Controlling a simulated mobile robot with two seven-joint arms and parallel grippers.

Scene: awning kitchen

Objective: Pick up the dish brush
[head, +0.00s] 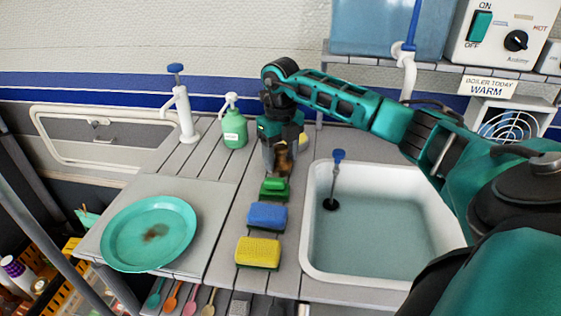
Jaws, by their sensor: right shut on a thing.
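My right gripper (272,172) reaches in from the right and points down over the counter, between the soap bottle and the sink. It is shut on a small brown thing, which looks like the dish brush (285,160). The brush is mostly hidden by the fingers, so its handle and its exact tilt cannot be made out. A green sponge (273,188) lies just below the fingertips; I cannot tell whether they touch it. My left gripper is not in view.
A blue sponge (267,215) and a yellow sponge (258,253) lie in front. The sink (385,215), with a blue-topped plunger (338,165), is at right. A stained teal plate (149,234) is at left. A green soap bottle (234,128) and white pump (184,112) stand behind.

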